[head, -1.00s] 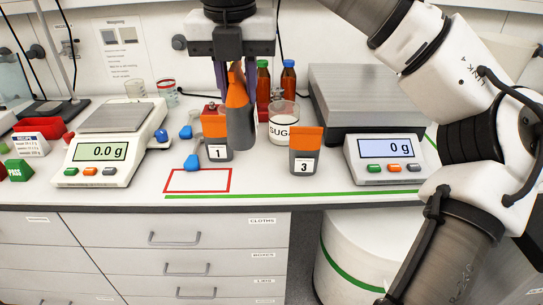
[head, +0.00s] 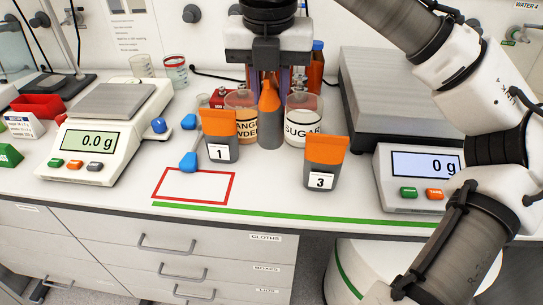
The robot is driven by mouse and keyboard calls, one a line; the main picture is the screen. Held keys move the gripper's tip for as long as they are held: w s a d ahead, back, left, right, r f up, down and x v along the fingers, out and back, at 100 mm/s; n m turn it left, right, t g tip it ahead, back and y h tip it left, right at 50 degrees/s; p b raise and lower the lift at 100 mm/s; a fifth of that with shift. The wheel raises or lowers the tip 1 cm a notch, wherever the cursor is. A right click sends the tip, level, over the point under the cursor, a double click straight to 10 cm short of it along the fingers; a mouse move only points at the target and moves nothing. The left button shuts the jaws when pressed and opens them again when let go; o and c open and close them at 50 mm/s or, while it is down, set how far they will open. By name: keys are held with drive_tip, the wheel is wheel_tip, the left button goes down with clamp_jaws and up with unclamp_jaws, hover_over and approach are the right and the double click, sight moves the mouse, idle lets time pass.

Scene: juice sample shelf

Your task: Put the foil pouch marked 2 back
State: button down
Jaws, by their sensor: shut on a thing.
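My gripper (head: 269,85) points down and is shut on an orange and grey foil pouch (head: 270,122). No number shows on this pouch. It is upright, between pouch 1 (head: 219,138) and pouch 3 (head: 324,163) and a little behind them, in front of the gap between two jars. I cannot tell whether its base touches the bench. Pouches 1 and 3 stand upright with their labels facing me. A red outlined rectangle (head: 160,186) on the bench front is empty.
An orange powder jar (head: 246,126) and a sugar jar (head: 302,126) stand close beside the held pouch. Scales stand left (head: 96,139) and right (head: 425,165). A green line (head: 290,218) runs along the front.

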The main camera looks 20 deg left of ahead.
wheel_tip(320, 180, down, 13)
drive_tip(key=shift+r, duration=0.2)
idle(0.3)
drive_tip(key=c, duration=1.2)
unclamp_jaws()
drive_tip(key=shift+f, duration=0.1)
drive_tip(key=shift+o, duration=0.2)
drive_tip(key=r, duration=0.4)
drive_tip(key=s+r, duration=0.1)
drive_tip(key=r, duration=0.7)
drive_tip(key=shift+s+d, duration=0.25)
drive_tip(key=shift+s, duration=0.1)
